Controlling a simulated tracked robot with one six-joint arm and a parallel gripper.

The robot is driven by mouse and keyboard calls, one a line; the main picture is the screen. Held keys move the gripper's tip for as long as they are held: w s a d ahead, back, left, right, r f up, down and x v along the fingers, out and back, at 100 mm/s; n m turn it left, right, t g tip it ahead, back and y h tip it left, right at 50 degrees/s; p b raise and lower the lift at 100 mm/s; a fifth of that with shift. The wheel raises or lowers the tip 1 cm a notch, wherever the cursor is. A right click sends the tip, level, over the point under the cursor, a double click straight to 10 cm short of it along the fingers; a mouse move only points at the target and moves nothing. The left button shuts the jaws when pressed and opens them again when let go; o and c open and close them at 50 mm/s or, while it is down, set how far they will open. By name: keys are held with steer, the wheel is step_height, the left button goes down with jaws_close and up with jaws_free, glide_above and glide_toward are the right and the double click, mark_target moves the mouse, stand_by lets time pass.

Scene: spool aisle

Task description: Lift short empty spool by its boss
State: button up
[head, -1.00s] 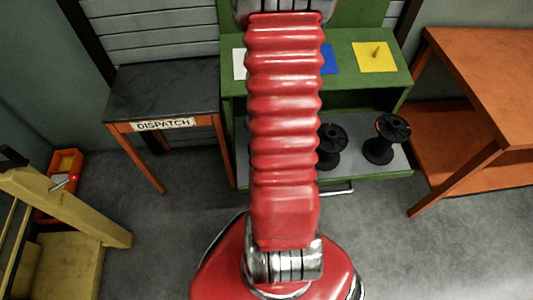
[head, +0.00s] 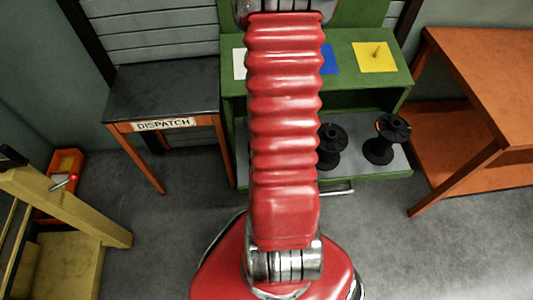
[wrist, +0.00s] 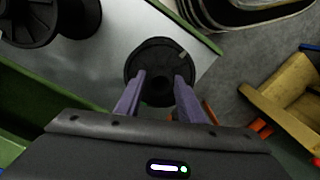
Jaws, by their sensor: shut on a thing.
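The short spool (wrist: 160,51) is black, with a round flange, and shows in the wrist view near the corner of the grey shelf. My gripper (wrist: 160,88) has its two purple fingers on either side of the spool's dark central boss and is shut on it. The lower part of the spool is hidden, and I cannot tell whether it touches the shelf. In the head view my red arm hides both the gripper and this spool.
Two other black spools (head: 331,145) (head: 385,140) stand on the grey lower shelf of the green rack (head: 350,87). A DISPATCH table (head: 160,90) stands left, an orange bench (head: 490,80) right. Grey floor (head: 150,220) lies open in front.

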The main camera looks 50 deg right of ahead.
jaws_close()
step_height(320, 180, up, 10)
stand_by(0.7)
stand_by(0.5)
